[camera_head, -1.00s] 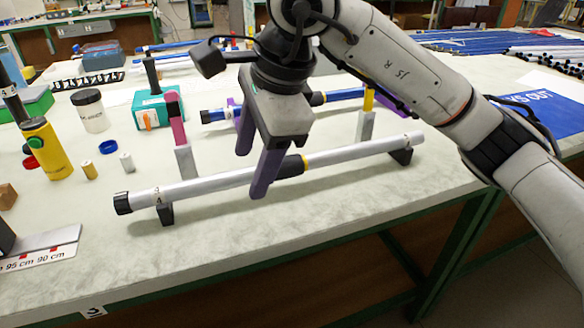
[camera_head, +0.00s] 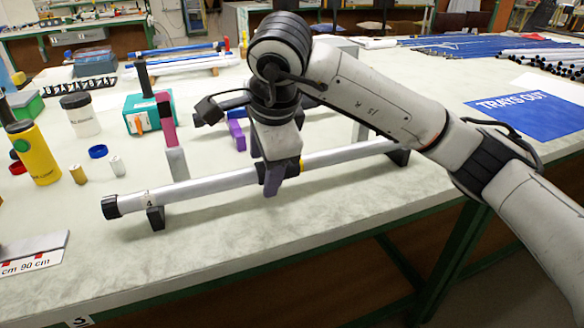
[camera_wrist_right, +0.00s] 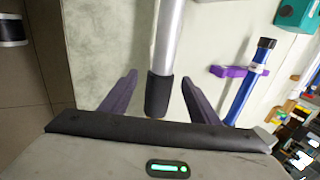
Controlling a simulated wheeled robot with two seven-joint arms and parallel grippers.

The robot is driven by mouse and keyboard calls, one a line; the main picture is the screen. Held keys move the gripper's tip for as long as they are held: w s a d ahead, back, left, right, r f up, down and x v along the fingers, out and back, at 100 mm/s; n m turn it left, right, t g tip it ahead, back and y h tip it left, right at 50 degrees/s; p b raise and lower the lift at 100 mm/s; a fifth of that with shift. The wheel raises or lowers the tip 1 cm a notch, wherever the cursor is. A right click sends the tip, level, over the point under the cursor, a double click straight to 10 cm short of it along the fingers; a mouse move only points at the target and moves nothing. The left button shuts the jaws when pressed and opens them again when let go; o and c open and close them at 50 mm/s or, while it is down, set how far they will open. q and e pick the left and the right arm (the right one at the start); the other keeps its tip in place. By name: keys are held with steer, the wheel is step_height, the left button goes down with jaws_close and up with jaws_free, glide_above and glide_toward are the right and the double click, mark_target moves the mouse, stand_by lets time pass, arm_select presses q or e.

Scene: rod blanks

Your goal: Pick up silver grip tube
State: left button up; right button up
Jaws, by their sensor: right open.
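The silver grip tube (camera_head: 200,188) lies across two black supports near the front edge of the bench, with a black cap at its left end. Its black grip sleeve (camera_wrist_right: 158,95) shows in the right wrist view between my fingers. My right gripper (camera_head: 272,180) is at the middle of the tube, fingers pointing down; in the right wrist view (camera_wrist_right: 152,95) the two purple fingers stand apart on either side of the sleeve, with gaps. The gripper hides part of the sleeve in the head view. My left gripper is not in view.
A blue tube (camera_wrist_right: 245,92) lies on a purple support behind the silver one. A yellow bottle (camera_head: 37,152), a jar (camera_head: 82,116) and a teal box (camera_head: 146,114) stand at the left. A blue sheet (camera_head: 530,113) lies at the right. The bench front is clear.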

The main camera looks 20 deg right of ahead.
steer(key=shift+w+f, duration=0.1)
steer(key=shift+f, duration=0.15)
steer(key=c, duration=1.2)
step_height(320, 180, up, 9)
steer(key=shift+r+p, duration=0.1)
steer(key=shift+p, duration=0.75)
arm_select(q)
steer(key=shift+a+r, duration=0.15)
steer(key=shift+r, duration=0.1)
arm_select(e)
steer(key=shift+r, duration=0.45)
